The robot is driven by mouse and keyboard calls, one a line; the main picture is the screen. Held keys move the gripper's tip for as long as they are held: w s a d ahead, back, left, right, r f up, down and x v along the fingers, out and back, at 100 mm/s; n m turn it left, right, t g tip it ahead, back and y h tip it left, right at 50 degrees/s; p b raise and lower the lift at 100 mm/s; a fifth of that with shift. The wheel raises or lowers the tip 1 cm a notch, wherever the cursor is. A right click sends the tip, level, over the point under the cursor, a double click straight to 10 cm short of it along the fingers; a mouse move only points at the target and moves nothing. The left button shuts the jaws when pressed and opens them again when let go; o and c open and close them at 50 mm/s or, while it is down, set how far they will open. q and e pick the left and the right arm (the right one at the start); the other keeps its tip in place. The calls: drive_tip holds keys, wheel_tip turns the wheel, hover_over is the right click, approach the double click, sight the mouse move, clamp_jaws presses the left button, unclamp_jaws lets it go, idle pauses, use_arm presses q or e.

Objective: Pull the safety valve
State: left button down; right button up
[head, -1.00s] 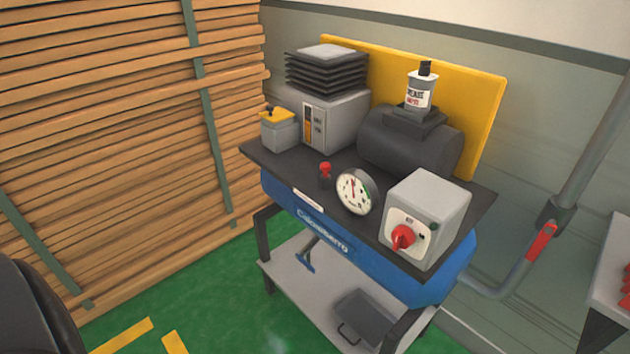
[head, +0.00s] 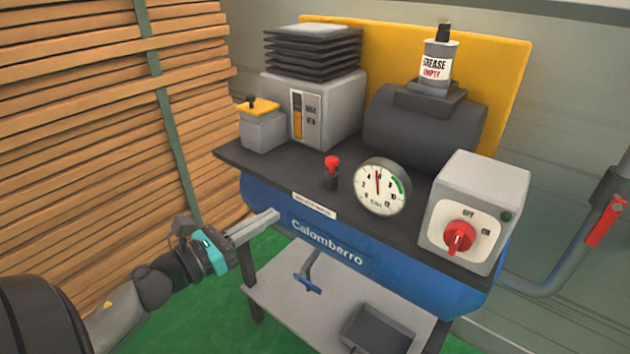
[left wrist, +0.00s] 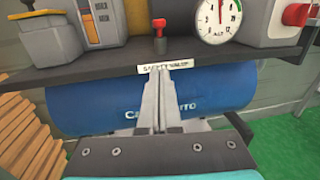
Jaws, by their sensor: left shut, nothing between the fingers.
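The safety valve (head: 331,173) is a small dark post with a red top. It stands upright near the front edge of the dark compressor top, just left of the pressure gauge (head: 382,187). In the left wrist view the valve (left wrist: 160,36) is straight ahead, above a white label (left wrist: 176,66) on the edge. My left gripper (head: 275,215) is shut and empty, in front of the blue tank, lower and to the left of the valve. Its fingertips (left wrist: 160,78) show just below the label in the left wrist view. My right gripper is not in view.
A grey switch box (head: 480,205) with a red knob stands right of the gauge. A grey box (head: 262,128) with a yellow lid is at the left. A dark motor (head: 420,130) with a grease can (head: 437,65) stands behind. Stacked planks (head: 80,120) fill the left side.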

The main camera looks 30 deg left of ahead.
use_arm(q)
drive_tip(key=shift+d+r, duration=0.15)
drive_tip(key=shift+w, duration=0.1)
approach(330, 170)
drive_tip(key=w+f, duration=0.2)
drive_tip(key=w, duration=0.1)
drive_tip(key=shift+w+d+f+b, duration=0.1)
drive_tip(key=shift+d+f+b, duration=0.15)
drive_tip(key=shift+f+b, duration=0.15)
drive_tip(key=shift+w+d+r+p, duration=0.15)
drive_tip(key=shift+w+r+p, duration=0.05)
drive_tip(key=shift+w+r, duration=0.35)
drive_tip(key=shift+w+d+r+p, duration=0.15)
drive_tip(key=shift+w+r+p, duration=0.05)
drive_tip(key=shift+w+r, duration=0.35)
drive_tip(key=shift+w+d+r, duration=0.1)
drive_tip(key=shift+w+r, duration=0.2)
drive_tip(key=shift+w, duration=0.1)
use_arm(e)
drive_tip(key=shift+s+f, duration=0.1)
use_arm(q)
drive_tip(key=shift+r, duration=0.1)
drive_tip(key=shift+r+p, duration=1.15)
drive_tip(key=shift+p, duration=0.05)
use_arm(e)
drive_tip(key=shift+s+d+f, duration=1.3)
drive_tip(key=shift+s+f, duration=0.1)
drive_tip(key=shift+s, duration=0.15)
